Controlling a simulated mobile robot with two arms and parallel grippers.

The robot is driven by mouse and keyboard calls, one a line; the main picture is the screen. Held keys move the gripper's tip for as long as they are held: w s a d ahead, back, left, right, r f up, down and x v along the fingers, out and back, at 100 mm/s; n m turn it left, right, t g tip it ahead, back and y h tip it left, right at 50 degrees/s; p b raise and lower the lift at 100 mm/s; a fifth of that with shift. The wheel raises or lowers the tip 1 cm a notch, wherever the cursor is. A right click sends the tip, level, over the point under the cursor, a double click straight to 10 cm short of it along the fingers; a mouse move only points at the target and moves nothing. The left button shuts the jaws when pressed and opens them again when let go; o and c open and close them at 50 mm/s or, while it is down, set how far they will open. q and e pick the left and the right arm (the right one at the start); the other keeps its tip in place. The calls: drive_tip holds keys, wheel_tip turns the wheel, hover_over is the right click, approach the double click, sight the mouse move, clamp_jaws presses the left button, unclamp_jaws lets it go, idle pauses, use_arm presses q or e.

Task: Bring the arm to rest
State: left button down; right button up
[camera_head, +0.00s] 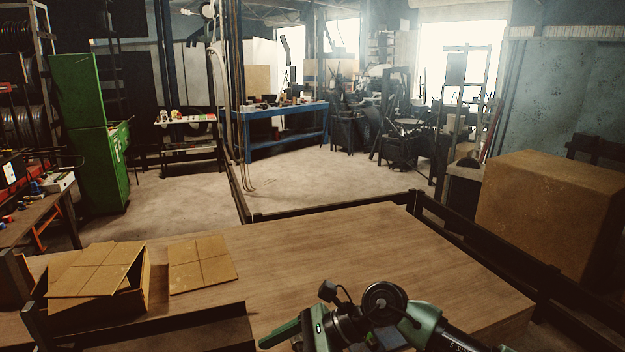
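My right arm comes in from the bottom right, with green and black links, low over the near part of the wooden table (340,245). My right gripper (281,336) points left at the bottom edge of the view. One green finger-like part shows. The rest is cut off by the frame, so I cannot tell whether it is open or shut, and I see nothing held in it. My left arm and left gripper are not in view.
A cardboard box (125,290) and a flat cardboard piece (203,264) lie on the table's left. A dark tray-like edge (200,330) is at the front left. A large brown box (550,210) stands right, behind a dark rail (480,236). The table's middle is clear.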

drive_tip(key=a+r+m+t+y, duration=0.4)
drive_tip(key=r+m+t+y, duration=0.4)
drive_tip(key=r+m, duration=0.4)
drive_tip(key=w+d+r+m+t+h, duration=0.1)
drive_tip(key=w+d+m+t+h, duration=0.25)
drive_tip(key=d+m+t, duration=0.8)
drive_tip(key=s+d+f+m+g+h, duration=0.2)
drive_tip(key=d+f+m+h, duration=0.5)
drive_tip(key=f+m, duration=0.3)
drive_tip(key=s+d+f+m+g+h, duration=0.1)
drive_tip(key=d+f+m+g+h, duration=0.1)
drive_tip(key=d+f+m+h, duration=0.8)
drive_tip(key=s+d+f+m+g, duration=0.1)
drive_tip(key=s+f+m+g, duration=0.25)
drive_tip(key=s, duration=0.45)
drive_tip(key=s+d+f+m+g+y, duration=0.1)
drive_tip(key=s+f+m+g, duration=0.25)
drive_tip(key=s, duration=0.55)
drive_tip(key=s+d+f+m+g, duration=0.1)
drive_tip(key=s+f+m+g, duration=0.3)
drive_tip(key=s, duration=0.4)
wheel_tip(320, 180, down, 30)
drive_tip(key=s+g+b, duration=0.2)
drive_tip(key=s+d+f+n+b, duration=0.1)
drive_tip(key=s+d+f, duration=0.2)
drive_tip(key=s+f, duration=1.3)
drive_tip(key=shift+s+f+g, duration=0.35)
drive_tip(key=shift+f, duration=0.05)
